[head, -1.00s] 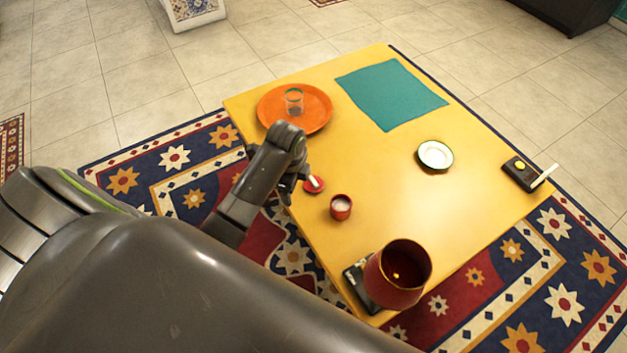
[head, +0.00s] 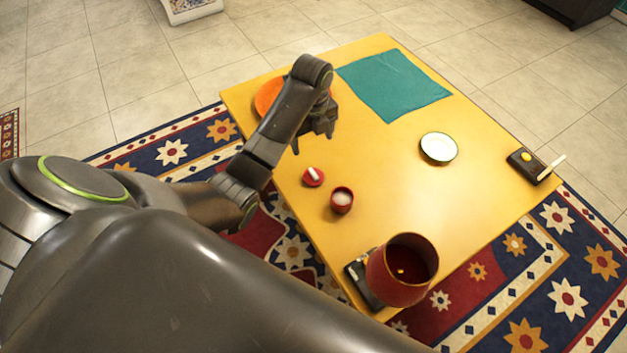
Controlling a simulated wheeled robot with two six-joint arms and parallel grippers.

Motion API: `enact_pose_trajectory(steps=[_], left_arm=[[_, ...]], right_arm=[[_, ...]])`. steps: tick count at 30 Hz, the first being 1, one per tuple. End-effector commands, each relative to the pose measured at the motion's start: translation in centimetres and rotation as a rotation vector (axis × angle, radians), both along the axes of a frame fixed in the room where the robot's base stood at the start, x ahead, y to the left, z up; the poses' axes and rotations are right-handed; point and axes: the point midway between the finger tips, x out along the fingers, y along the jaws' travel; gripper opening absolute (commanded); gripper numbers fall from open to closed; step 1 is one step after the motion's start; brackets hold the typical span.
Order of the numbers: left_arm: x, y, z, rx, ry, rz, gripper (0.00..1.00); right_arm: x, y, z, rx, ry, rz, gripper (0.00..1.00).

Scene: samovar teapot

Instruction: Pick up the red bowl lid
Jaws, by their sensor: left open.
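The red bowl lid (head: 313,177) is a small red disc with a white handle on top. It lies on the yellow table (head: 400,190) near its left edge. A small red bowl (head: 342,200) with pale contents stands just to its lower right, apart from it. My left gripper (head: 318,133) is open and points down over the table, above and slightly right of the lid in the picture, apart from it. My right gripper is out of view.
The orange tray (head: 267,97) is partly hidden behind my left arm. A teal cloth (head: 393,85) lies at the back, a white plate (head: 438,147) at centre right. A large red pot (head: 402,270) stands on a black base in front. A black box (head: 526,165) sits at the right edge.

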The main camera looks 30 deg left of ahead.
Motion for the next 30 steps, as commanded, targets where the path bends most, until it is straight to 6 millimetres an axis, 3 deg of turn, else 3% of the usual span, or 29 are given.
enact_pose_trajectory(steps=[9,17,24,30], left_arm=[[-0.1,0.0,-6.1,-0.001,0.003,0.001,0.78],[-0.2,0.0,-7.9,0.000,0.002,0.002,0.78],[-0.5,0.1,-11.2,0.001,0.003,0.001,0.78],[-0.5,0.1,-12.6,0.001,0.001,0.001,0.78]], right_arm=[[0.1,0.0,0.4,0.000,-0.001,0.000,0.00],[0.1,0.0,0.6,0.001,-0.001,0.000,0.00],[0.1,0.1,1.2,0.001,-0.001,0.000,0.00],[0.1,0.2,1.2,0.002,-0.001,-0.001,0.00]])
